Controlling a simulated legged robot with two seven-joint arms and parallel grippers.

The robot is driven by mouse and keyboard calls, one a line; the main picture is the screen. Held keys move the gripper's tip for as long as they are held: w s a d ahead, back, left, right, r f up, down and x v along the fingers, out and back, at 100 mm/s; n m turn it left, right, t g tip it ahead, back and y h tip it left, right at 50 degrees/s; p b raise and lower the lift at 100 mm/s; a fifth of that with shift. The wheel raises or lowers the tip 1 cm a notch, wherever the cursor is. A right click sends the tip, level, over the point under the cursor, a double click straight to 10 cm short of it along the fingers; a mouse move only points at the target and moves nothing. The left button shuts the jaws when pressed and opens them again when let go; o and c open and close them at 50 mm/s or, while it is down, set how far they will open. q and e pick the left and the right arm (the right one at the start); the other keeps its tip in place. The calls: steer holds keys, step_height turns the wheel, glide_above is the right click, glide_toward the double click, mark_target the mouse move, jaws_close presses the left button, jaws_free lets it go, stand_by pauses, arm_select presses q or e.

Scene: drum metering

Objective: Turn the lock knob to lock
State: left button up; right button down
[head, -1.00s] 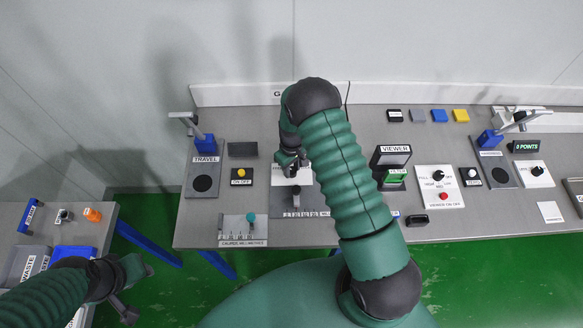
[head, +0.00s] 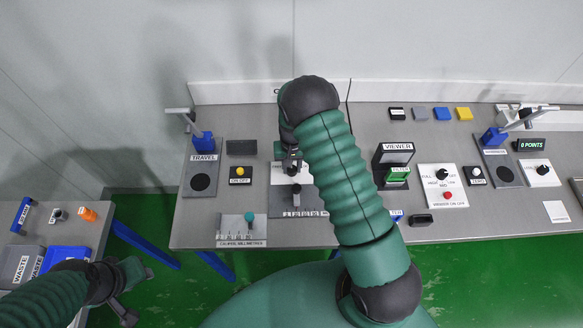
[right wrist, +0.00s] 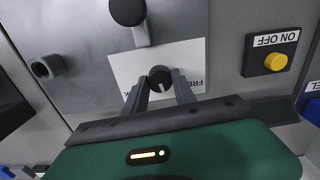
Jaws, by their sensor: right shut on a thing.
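The lock knob (right wrist: 160,76) is a small dark round knob on a white plate (right wrist: 190,60) with lettering that starts "FRE"; the rest is hidden. My right gripper (right wrist: 160,84) is shut on it, with one finger at each side in the right wrist view. In the head view my right gripper (head: 291,165) reaches down over this plate and largely hides the knob. My left gripper (head: 136,290) hangs at the lower left, away from the knob; its jaw opening is unclear.
A dark-topped lever (right wrist: 128,14) stands close to the knob. A yellow ON OFF button (head: 240,171) and a teal-knobbed caliper panel (head: 242,230) are to the left. The viewer (head: 394,155) stands right of my arm. Green floor lies between the two tables.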

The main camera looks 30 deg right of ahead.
mark_target(291, 168)
steer(key=m+b, duration=0.1)
steer(key=m, duration=0.4)
steer(key=shift+w+d+r+m, duration=0.1)
steer(key=shift+m, duration=0.2)
steer(key=m, duration=0.5)
steer(key=shift+w, duration=0.1)
stand_by(0.3)
steer(key=c, duration=1.3)
jaws_free()
steer(key=shift+o, duration=1.4)
step_height(291, 168, up, 17)
steer(key=b, duration=0.2)
